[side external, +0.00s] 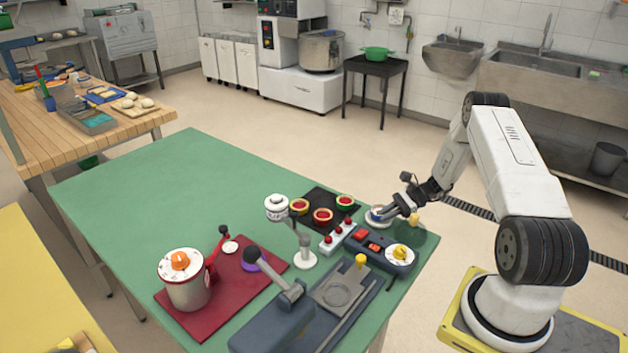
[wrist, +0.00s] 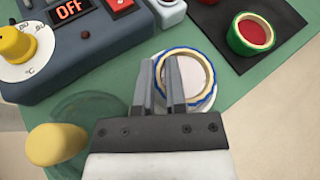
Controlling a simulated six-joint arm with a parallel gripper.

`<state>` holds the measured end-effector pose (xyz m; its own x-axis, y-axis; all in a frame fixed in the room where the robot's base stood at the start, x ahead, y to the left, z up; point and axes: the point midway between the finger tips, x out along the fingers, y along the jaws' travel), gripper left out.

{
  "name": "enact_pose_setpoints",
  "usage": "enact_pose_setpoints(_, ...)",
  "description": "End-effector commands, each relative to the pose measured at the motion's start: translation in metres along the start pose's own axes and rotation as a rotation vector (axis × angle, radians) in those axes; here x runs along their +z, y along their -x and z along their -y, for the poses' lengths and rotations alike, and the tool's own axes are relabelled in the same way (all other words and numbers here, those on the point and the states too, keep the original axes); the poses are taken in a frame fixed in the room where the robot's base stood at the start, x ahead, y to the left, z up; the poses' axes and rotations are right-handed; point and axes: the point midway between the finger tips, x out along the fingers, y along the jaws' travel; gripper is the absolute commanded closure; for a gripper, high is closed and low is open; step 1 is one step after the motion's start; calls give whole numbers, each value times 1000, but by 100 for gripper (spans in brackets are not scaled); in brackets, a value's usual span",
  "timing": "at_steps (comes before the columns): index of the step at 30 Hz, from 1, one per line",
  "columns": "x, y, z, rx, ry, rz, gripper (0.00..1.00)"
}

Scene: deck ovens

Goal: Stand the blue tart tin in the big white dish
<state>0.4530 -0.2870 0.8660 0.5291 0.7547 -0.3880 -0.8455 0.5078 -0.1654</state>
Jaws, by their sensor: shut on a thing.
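The blue tart tin (wrist: 211,98) is a small round tin with a blue outer wall, a cream rim and a pale inside. The big white dish (wrist: 157,58) shows as a pale edge around and under it. In the side view the dish (side external: 369,217) is at the table's right edge, partly behind my gripper. My gripper (side external: 385,214) is shut on the tin's wall. In the wrist view, my gripper (wrist: 161,62) has one finger outside the rim and one inside. The tin looks level and within the dish's outline; I cannot tell whether it touches the dish.
A dark control box (side external: 370,249) with a yellow dial stands close beside the dish. A yellow rounded piece (wrist: 57,145) and a translucent green disc (wrist: 85,105) are nearby. Several red-filled tins, one green (wrist: 251,34), stand on a black mat (wrist: 208,22). The table's far left is clear.

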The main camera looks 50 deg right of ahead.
Motion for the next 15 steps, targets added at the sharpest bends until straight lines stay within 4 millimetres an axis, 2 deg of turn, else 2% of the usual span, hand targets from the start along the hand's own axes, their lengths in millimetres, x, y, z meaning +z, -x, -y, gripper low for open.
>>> enact_pose_setpoints(15,9,4,2,0,0,0,100)
